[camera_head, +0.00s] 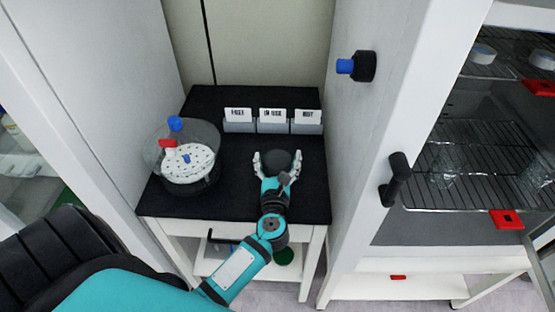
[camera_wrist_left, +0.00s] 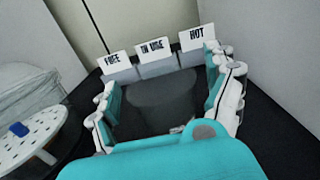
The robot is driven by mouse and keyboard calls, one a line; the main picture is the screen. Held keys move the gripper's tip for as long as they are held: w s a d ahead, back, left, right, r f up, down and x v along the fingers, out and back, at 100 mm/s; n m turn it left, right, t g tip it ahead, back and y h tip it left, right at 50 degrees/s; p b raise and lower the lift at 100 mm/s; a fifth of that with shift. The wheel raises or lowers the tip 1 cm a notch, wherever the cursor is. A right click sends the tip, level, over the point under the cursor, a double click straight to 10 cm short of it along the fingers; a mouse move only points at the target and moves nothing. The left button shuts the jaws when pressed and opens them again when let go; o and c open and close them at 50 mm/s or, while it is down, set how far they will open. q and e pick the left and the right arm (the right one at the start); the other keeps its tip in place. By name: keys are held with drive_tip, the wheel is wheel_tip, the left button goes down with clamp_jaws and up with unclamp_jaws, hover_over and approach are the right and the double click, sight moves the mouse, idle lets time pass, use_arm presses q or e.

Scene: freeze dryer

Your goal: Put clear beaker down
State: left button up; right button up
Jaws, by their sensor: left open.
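The beaker (camera_head: 281,164) stands on the black table top (camera_head: 235,195), in front of the sign holders. It is see-through but looks dark grey against the black surface. It also shows in the left wrist view (camera_wrist_left: 162,105), upright between the fingers. My left gripper (camera_head: 278,159) reaches in from the front, its two white-and-teal fingers spread on either side of the beaker. In the left wrist view the gripper (camera_wrist_left: 166,98) is open, and whether a finger touches the glass I cannot tell. My right gripper is not in view.
Grey holders with FREE (camera_head: 238,115), IN USE (camera_head: 272,115) and HOT (camera_head: 308,117) cards stand behind the beaker. A clear dome vessel (camera_head: 205,140) with a white perforated plate is at left. A white wall with a blue-and-black knob (camera_head: 364,66) is close on the right.

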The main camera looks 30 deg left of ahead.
use_arm(q)
drive_tip(key=shift+r, duration=0.1)
drive_tip(key=shift+s+d, duration=0.1)
drive_tip(key=shift+s, duration=0.05)
drive_tip(key=b+v, duration=0.2)
drive_tip(key=v, duration=0.8)
drive_tip(key=shift+s+d, duration=0.1)
drive_tip(key=shift+s, duration=0.2)
drive_tip(key=shift+s+d+r, duration=0.1)
drive_tip(key=shift+s+d, duration=0.2)
drive_tip(key=shift+s, duration=0.15)
